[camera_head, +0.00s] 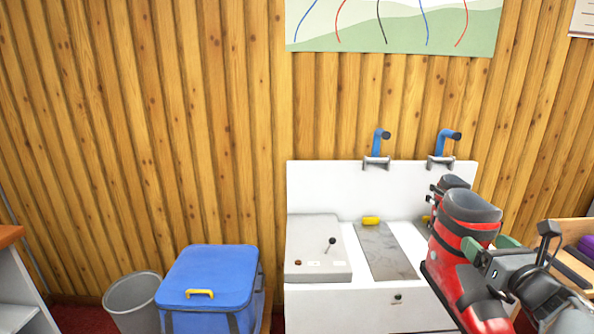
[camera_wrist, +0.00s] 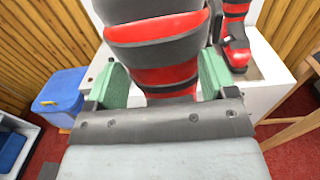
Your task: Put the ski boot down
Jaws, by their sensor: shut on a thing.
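A red and black ski boot (camera_head: 447,240) is in my gripper (camera_head: 488,246) at the right of the head view. In the wrist view the boot (camera_wrist: 155,28) fills the top middle, between the green fingers of my gripper (camera_wrist: 162,82). The boot is in front of the right part of the white binding bench (camera_head: 380,185); I cannot tell whether its sole touches anything. A second red and black boot (camera_wrist: 236,30) stands on the bench (camera_wrist: 276,88) in the wrist view. In the head view only its dark cuff (camera_head: 452,183) shows behind the held boot.
The bench top has a grey plate (camera_head: 317,262) with a small lever, a grey slab (camera_head: 385,252) and a yellow block (camera_head: 371,220). Two blue-handled fittings (camera_head: 378,145) rise at its back. A blue lidded box (camera_head: 210,275) and a grey bin (camera_head: 132,300) stand left.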

